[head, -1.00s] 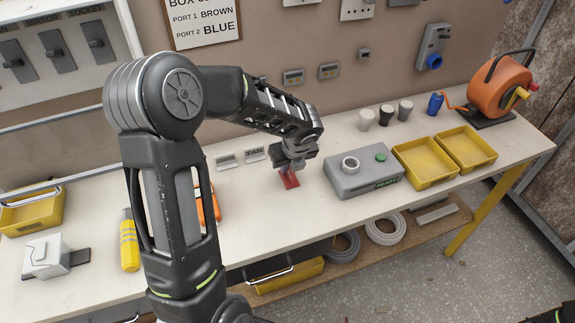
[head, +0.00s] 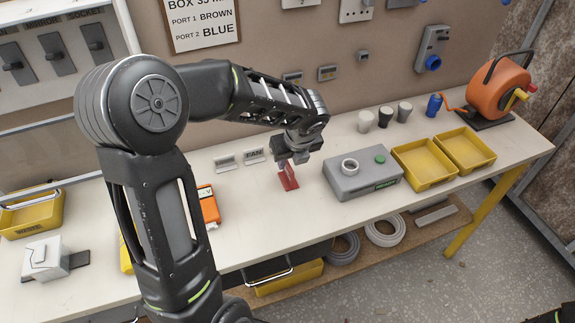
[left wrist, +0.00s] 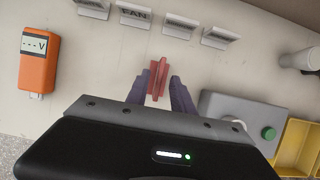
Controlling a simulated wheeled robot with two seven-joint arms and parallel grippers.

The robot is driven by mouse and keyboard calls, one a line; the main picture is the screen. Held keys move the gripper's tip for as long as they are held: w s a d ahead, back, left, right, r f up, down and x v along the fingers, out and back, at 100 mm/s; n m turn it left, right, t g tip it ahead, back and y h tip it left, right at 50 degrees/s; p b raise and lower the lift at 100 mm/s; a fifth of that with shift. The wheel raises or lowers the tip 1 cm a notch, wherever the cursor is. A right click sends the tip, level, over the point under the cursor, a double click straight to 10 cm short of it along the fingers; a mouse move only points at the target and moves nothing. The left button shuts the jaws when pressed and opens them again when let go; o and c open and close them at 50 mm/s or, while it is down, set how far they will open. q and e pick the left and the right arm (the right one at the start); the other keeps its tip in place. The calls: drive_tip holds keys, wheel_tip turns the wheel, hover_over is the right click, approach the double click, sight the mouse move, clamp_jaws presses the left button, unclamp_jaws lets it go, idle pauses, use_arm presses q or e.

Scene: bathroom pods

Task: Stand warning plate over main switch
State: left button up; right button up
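The red plate (head: 288,179), which looks like a folded tent-shaped sign, stands on the bench left of the grey box. My left gripper (head: 291,163) is just above and behind it. In the left wrist view the red plate (left wrist: 157,78) lies between the tips of the open left gripper (left wrist: 158,88), with a small gap on each side. Dark lever switches (head: 54,53) sit on the wall panel at upper left; I cannot tell which is the main switch.
Small grey label plates (head: 254,155) stand behind the red plate. The grey box (head: 350,184) with a green button and yellow trays (head: 425,178) are to the right. An orange meter (head: 209,206) lies to the left, partly behind my arm.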

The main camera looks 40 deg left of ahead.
use_arm(q)
drive_tip(key=v, duration=0.6)
drive_tip(key=shift+r, duration=0.4)
drive_tip(key=shift+o, duration=0.4)
drive_tip(key=shift+s+d, duration=0.1)
drive_tip(key=shift+d, duration=0.05)
